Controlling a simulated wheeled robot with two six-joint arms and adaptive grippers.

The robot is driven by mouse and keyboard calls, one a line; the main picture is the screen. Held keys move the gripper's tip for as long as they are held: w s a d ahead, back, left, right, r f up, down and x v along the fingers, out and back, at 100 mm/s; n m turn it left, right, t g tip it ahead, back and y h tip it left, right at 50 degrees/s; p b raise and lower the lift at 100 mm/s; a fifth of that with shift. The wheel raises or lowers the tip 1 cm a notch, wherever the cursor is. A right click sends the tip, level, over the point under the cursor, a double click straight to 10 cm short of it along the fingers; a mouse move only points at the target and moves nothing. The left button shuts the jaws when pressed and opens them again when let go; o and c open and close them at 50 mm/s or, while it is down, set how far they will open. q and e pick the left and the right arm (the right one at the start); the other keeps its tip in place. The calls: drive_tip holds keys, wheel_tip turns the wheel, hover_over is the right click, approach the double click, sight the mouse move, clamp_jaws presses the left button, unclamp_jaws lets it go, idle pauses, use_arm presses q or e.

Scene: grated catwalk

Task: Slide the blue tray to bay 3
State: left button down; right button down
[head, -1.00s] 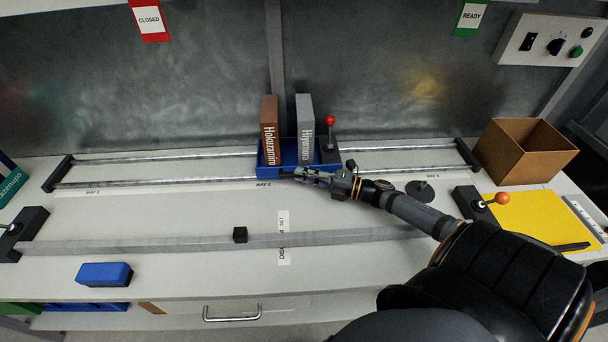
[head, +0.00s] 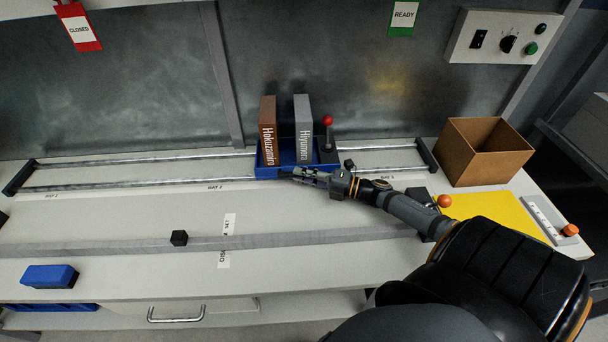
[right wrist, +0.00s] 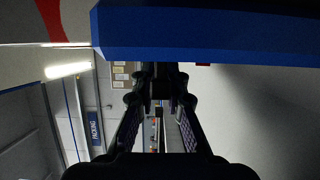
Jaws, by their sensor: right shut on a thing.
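The blue tray (head: 267,172) sits on two metal rails, between the bay 2 label (head: 215,187) and the bay 3 label (head: 388,178). It carries a brown book (head: 268,125) and a grey book (head: 303,125), both upright. My right gripper (head: 298,175) is at the tray's front side, shut on it. In the right wrist view the tray's blue edge (right wrist: 210,35) crosses above the fingers, and the exact contact is dark. My left gripper is out of view.
A red-knobbed lever (head: 328,135) stands at the tray's right side. A black end stop (head: 427,156) closes the rails on the right, near an open cardboard box (head: 482,153). A blue block (head: 50,275) lies front left.

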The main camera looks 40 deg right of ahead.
drive_tip(key=shift+f, duration=0.1)
drive_tip(key=c, duration=1.4)
unclamp_jaws()
drive_tip(key=shift+o, duration=0.2)
drive_tip(key=v, duration=0.7)
drive_tip(key=shift+s+d, duration=0.2)
drive_tip(key=shift+s, duration=0.1)
